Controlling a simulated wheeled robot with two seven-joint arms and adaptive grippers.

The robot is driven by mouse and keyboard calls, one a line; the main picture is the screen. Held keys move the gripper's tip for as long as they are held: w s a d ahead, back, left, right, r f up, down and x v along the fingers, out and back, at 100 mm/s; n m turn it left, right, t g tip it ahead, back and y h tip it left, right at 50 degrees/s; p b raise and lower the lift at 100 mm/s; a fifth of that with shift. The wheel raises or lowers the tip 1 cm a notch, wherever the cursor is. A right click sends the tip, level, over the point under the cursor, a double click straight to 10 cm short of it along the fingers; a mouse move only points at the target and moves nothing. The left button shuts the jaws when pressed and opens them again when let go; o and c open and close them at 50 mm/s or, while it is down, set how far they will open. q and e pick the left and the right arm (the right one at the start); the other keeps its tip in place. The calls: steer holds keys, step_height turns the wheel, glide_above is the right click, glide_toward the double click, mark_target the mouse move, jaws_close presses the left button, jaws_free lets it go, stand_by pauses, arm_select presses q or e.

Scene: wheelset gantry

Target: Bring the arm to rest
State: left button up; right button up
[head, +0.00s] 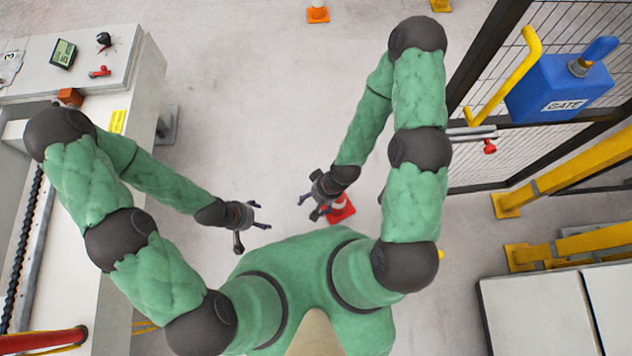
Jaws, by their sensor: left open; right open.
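My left gripper (257,216) is open and empty in the head view, above the floor left of my body's centre line. My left arm comes in from the left, bent at the elbow, with its elbow close over the edge of the white machine. My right gripper (306,207) is open and empty, just right of the left one and pointing toward it. My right arm reaches up and folds back down to it. The two grippers are apart and touch nothing that I can see.
The white machine (133,75) with a control panel is at the left. A mesh fence with a blue gate box (558,86), yellow handle (527,60) and yellow rails (572,172) is at the right. The middle floor is clear.

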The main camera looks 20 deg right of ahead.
steer(key=shift+s+d+r+m, duration=0.15)
steer(key=shift+d+r+m, duration=0.05)
steer(key=shift+m, duration=0.2)
steer(key=shift+r+p, duration=0.65)
stand_by(0.4)
